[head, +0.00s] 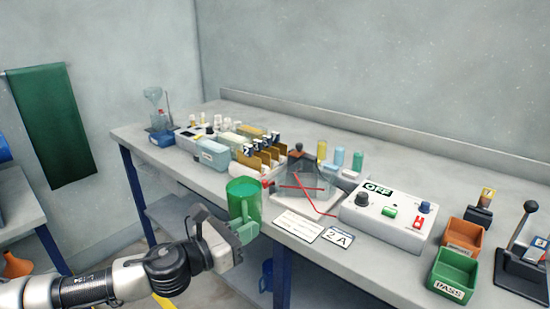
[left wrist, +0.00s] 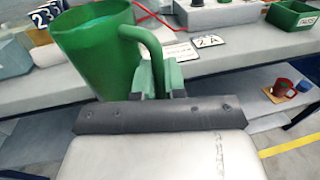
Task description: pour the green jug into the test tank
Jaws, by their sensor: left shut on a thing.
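The green jug (head: 243,200) is held upright at the bench's front edge, with its handle toward my gripper. It also shows large in the left wrist view (left wrist: 95,52). My left gripper (head: 241,229) is shut on the jug's handle (left wrist: 150,48). The test tank (head: 304,172), a clear box on a light base with red leads across it, stands on the bench behind and to the right of the jug. The jug is apart from the tank. The tank's inside is hard to make out. My right gripper is not in view.
A white power box (head: 387,218) marked OFF stands right of the tank. Numbered tan racks (head: 262,157) stand left of it, coloured cylinders (head: 339,157) behind. Orange (head: 460,237) and green (head: 452,276) bins sit at right. Cards (head: 299,226) lie at the front edge.

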